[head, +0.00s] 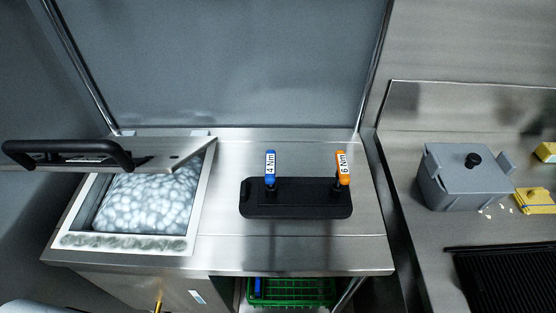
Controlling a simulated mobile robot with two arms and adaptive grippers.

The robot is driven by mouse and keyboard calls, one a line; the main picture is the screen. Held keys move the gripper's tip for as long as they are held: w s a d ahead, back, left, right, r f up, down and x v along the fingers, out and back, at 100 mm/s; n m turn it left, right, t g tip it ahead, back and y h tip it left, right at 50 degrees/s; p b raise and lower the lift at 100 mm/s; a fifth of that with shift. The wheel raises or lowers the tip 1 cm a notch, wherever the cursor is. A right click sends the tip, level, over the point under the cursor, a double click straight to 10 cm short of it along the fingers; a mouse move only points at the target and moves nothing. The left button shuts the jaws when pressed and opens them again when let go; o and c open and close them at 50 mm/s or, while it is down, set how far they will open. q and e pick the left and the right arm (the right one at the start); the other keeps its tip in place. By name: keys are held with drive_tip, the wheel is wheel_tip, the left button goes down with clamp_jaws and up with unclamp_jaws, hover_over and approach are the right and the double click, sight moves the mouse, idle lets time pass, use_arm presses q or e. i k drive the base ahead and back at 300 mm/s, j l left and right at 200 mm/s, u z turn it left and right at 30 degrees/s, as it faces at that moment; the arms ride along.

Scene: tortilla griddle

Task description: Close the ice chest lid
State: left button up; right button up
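The ice chest (201,195) is an open well set into the left end of the steel counter, with a pale rim. It is filled with whitish ice (148,203). Its steel lid (178,155) is raised, seen nearly edge-on above the back part of the well, and covers that part from view. A black bar handle (70,146) is on the lid's left part and sticks out past the well's left side. Neither of my grippers shows in the head view.
A black holder (296,205) with a blue-handled tool (270,167) and an orange-handled tool (343,168) stands right of the chest. A grey lidded box (465,180) is on the right counter. A green crate (290,293) sits below. Counter around the holder is bare.

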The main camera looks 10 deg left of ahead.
sight(151, 155)
drive_tip(key=u, duration=1.55)
